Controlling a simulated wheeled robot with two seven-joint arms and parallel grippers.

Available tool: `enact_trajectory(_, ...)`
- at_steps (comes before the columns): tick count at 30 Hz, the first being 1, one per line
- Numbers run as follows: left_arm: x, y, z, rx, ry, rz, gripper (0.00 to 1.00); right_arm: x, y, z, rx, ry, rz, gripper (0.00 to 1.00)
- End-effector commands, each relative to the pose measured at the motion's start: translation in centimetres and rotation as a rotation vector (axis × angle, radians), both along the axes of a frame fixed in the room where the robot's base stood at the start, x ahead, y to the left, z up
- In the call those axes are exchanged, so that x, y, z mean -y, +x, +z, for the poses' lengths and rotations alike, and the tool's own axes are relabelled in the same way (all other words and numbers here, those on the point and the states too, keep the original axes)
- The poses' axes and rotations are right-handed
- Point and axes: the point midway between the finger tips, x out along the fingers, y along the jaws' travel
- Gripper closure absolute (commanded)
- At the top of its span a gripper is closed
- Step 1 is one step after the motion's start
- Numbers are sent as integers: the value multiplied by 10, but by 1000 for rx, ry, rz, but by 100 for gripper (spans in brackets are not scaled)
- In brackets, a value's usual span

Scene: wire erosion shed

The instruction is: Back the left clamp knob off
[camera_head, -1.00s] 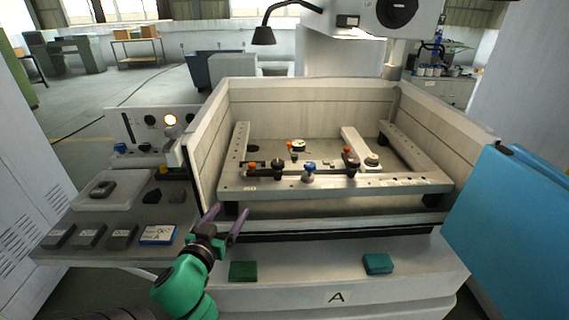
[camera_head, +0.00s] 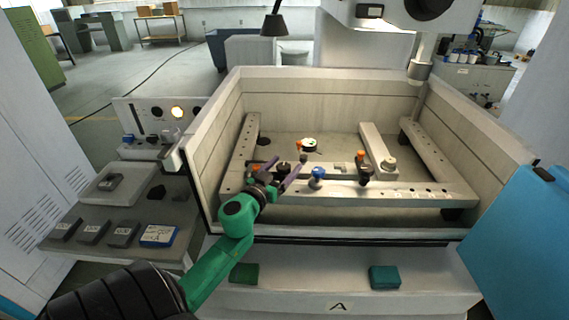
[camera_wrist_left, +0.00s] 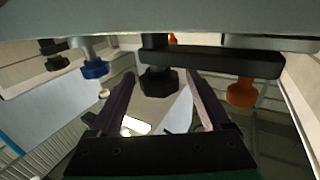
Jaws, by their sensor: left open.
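The left clamp's black knob (camera_head: 284,168) is on the front rail of the tank frame, partly hidden by my left gripper (camera_head: 288,163) in the head view. In the left wrist view the black knob (camera_wrist_left: 158,82) is between the two open purple fingers, with a gap on each side. A black clamp bar (camera_wrist_left: 212,63) runs from above it to an orange knob (camera_wrist_left: 241,93) outside the fingers. My right gripper is not in view.
A blue knob (camera_head: 317,174) stands just right of my gripper. Farther right is another clamp (camera_head: 363,168) with orange and black parts. The tank's walls (camera_head: 322,95) surround the frame. A lamp (camera_head: 274,24) hangs behind it.

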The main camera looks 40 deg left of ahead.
Motion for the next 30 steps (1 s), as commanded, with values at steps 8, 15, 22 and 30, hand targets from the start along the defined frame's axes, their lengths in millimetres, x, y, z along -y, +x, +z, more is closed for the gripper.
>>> enact_trajectory(8,0,3,-1,0,0,-1,22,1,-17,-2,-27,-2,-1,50)
enact_trajectory(15,0,3,-1,-1,0,-1,100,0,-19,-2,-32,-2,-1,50)
enact_trajectory(22,1,3,-1,0,-3,20,100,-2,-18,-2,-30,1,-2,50)
enact_trajectory(30,1,3,-2,2,-7,148,100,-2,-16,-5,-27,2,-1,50)
